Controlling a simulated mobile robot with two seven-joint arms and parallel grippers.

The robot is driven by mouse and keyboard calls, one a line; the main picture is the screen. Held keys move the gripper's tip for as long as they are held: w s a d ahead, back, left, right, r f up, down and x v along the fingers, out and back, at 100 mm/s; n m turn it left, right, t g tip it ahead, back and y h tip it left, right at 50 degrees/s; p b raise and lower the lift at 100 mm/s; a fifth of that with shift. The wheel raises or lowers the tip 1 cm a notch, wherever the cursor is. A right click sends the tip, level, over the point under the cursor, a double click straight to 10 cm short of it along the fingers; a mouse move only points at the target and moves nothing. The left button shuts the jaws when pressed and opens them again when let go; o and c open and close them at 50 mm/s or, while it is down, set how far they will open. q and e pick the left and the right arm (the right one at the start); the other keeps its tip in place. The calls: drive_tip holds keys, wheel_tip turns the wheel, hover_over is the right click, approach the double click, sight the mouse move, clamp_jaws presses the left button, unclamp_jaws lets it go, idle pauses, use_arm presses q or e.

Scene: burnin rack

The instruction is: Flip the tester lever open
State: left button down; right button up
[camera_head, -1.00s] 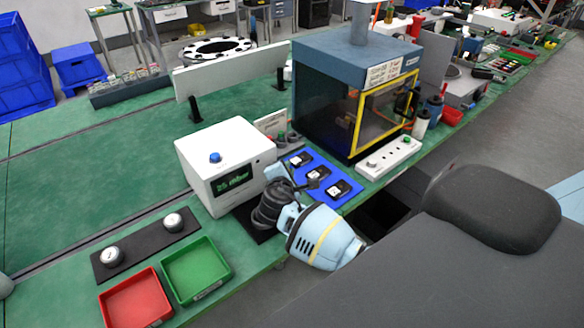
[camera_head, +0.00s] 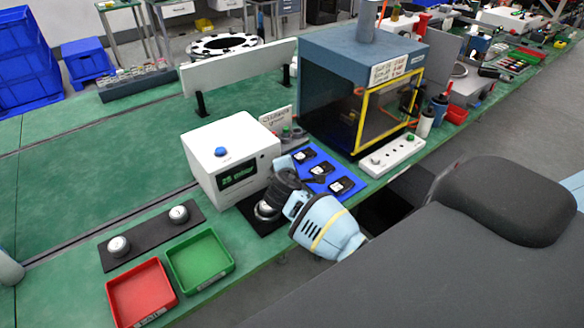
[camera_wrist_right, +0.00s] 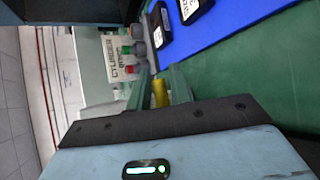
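The tester is a white box (camera_head: 230,155) with a blue button on top and a lit green display. A black base plate (camera_head: 250,218) in front of it carries a round silver part (camera_head: 266,211). My right gripper (camera_head: 276,190) is over this plate in the head view, close to the box's front, and its dark body hides most of the area. In the right wrist view a small yellow piece (camera_wrist_right: 160,93), possibly the lever's tip, shows between my greenish fingers. I cannot tell whether they touch it.
A blue mat (camera_head: 322,172) with several black devices lies right of the tester. Green (camera_head: 200,262) and red (camera_head: 140,296) trays and a dark strip (camera_head: 150,235) with two round silver pieces lie to the left. A blue enclosure (camera_head: 345,115) stands behind the mat.

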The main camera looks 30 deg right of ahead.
drive_tip(key=shift+s, duration=0.1)
drive_tip(key=v, duration=0.7)
drive_tip(key=shift+s+a+r, duration=0.2)
drive_tip(key=shift+a, duration=0.05)
drive_tip(key=shift+f, duration=0.1)
idle(0.6)
